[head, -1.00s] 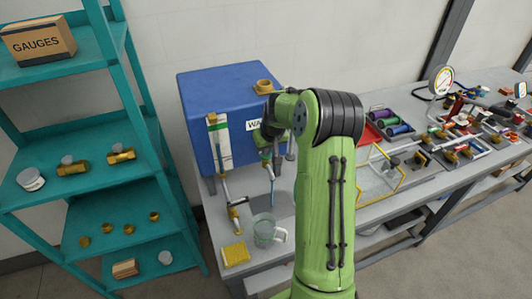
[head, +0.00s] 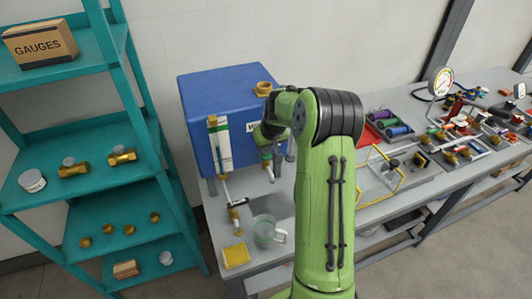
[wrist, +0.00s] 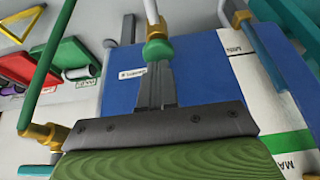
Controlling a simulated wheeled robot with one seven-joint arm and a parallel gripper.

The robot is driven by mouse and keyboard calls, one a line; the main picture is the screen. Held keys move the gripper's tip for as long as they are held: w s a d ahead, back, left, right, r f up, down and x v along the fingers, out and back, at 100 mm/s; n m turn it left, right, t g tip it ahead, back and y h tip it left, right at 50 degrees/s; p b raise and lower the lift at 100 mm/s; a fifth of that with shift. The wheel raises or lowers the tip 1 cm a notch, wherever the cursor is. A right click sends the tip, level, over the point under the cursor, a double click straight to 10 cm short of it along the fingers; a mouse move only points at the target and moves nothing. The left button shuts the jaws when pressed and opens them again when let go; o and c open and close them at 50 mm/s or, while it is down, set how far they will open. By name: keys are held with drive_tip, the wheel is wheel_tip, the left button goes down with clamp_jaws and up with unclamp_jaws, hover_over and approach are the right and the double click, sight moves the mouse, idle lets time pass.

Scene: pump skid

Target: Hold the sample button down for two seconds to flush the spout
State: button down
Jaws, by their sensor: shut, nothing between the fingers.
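The sample button is a round green knob (wrist: 158,50) on a pipe fitting, near the top middle of the wrist view. My gripper (wrist: 156,72) is shut with nothing between its fingers. Its fingertips are right at the green knob; I cannot tell whether they press it. In the head view my arm covers most of this spot, in front of the blue tank (head: 225,85). A clear jug with a handle (head: 264,232) stands on the bench below. The spout's outlet is not clear to me.
A white level gauge (head: 220,143) is on the tank front, with a dark-handled valve (head: 238,203) below. A yellow sponge (head: 236,256) lies at the bench's front edge. A teal shelf (head: 120,165) stands left. Trays of parts and a yellow frame (head: 378,190) are to the right.

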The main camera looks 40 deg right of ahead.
drive_tip(key=shift+r, duration=0.25)
wheel_tip(320, 180, up, 5)
drive_tip(key=p, duration=0.3)
drive_tip(key=shift+r, duration=0.2)
drive_tip(key=shift+f, duration=0.1)
idle(0.3)
